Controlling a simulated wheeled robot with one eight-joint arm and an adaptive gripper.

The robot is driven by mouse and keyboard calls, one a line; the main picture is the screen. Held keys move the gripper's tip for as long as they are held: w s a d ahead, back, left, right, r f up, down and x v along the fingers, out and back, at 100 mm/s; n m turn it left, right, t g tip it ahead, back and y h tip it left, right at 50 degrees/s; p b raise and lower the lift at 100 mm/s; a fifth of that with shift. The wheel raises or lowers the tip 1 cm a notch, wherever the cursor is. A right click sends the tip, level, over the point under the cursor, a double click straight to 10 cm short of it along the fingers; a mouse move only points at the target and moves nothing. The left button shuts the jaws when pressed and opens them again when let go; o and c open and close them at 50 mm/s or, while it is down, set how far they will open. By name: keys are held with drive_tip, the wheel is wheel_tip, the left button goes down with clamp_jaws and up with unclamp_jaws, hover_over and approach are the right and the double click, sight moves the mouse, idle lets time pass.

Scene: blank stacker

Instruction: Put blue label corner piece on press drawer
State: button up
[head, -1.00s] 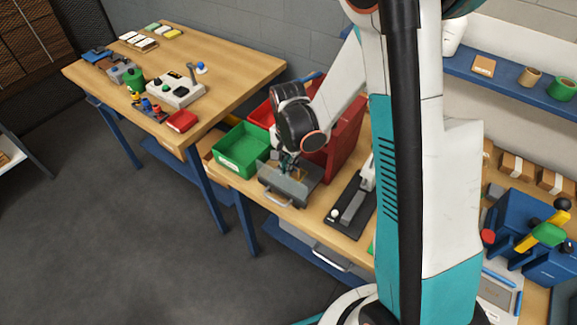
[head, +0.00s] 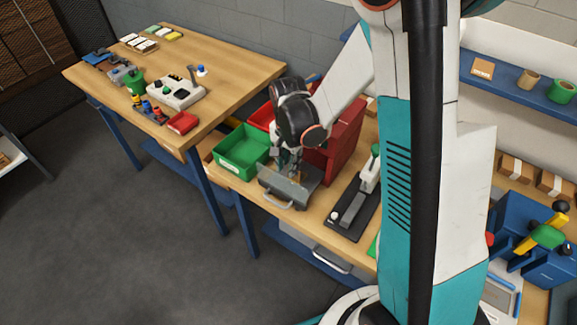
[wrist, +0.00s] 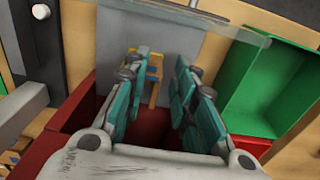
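The press drawer (head: 272,180) is a grey plate with a front handle, pulled out at the near edge of the bench. In the wrist view its grey plate (wrist: 187,42) lies beyond my fingers. In the head view my gripper (head: 288,162) is just above the drawer. The piece's underside is hidden.
A green bin (head: 241,152) stands left of the drawer and a red press housing or bin (head: 340,140) behind it. A clear panel (wrist: 190,15) crosses the top of the wrist view. A black lever fixture (head: 352,207) stands to the right.

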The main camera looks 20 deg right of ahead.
wheel_tip(320, 180, up, 10)
drive_tip(key=p, duration=0.2)
drive_tip(key=s+r+n+t, duration=0.7)
drive_tip(key=s+r+n, duration=0.3)
drive_tip(key=s+r, duration=0.4)
drive_tip(key=shift+s+d+r+n, duration=0.2)
drive_tip(key=shift+s+d+n, duration=0.2)
drive_tip(key=shift+s, duration=0.8)
